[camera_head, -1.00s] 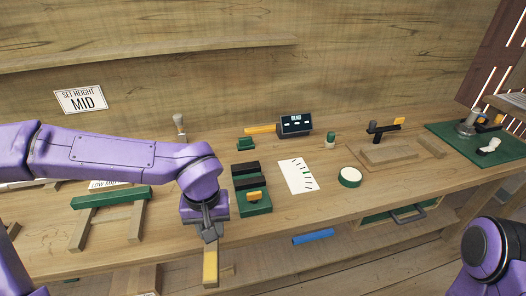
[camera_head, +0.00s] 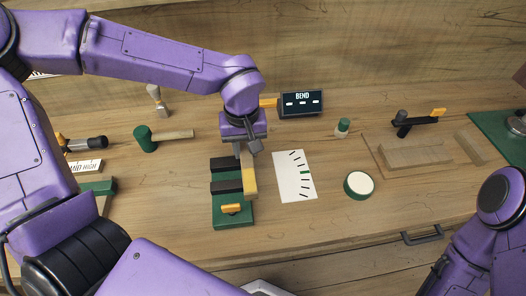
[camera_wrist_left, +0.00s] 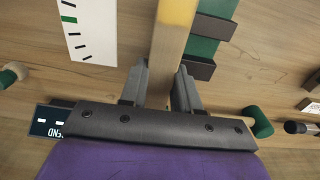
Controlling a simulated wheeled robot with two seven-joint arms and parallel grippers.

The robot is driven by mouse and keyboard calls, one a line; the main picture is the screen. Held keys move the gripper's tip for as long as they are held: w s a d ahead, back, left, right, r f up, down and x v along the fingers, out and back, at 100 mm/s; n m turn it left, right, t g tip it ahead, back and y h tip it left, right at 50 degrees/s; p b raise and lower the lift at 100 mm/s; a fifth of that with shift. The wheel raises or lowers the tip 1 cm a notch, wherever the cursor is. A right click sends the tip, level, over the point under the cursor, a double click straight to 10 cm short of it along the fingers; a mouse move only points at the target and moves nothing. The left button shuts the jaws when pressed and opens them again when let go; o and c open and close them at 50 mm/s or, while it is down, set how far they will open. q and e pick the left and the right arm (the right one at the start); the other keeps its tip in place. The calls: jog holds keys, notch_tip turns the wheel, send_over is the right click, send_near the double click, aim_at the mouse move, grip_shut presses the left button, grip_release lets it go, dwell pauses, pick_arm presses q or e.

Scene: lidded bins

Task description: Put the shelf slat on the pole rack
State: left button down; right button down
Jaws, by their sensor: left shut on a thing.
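My left gripper (camera_head: 246,150) is shut on a light wooden slat with a yellow end (camera_head: 250,182); I take this to be the shelf slat. In the left wrist view the slat (camera_wrist_left: 170,45) runs between the two fingers (camera_wrist_left: 160,85) and out past the top edge. In the head view the slat is beside the right side of a green fixture with black bars (camera_head: 233,213); I cannot tell whether they touch. A green bar (camera_head: 98,187) shows partly at the left behind my arm; whether it belongs to the pole rack is unclear. My right gripper is out of view.
A BEND display (camera_head: 301,104) stands at the back. A marked white card (camera_head: 295,176) and a round green-rimmed pad (camera_head: 359,185) lie to the right. A green-headed mallet (camera_head: 146,139) lies left. A wooden jig board (camera_head: 415,153) is at the right. The front middle bench is clear.

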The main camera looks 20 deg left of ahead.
pick_arm(q)
send_over(266, 161)
notch_tip(266, 161, down, 7)
jog(key=shift+s+a+r, duration=0.1)
jog(key=shift+f, duration=0.35)
jog(key=f, duration=0.2)
jog(key=shift+d+f, duration=0.2)
jog(key=shift+f, duration=0.1)
jog(key=shift+w+f, duration=0.2)
jog(key=shift+f, duration=0.05)
jog(key=shift+s, duration=0.15)
jog(key=c, duration=0.8)
grip_release()
jog(key=shift+f, duration=0.1)
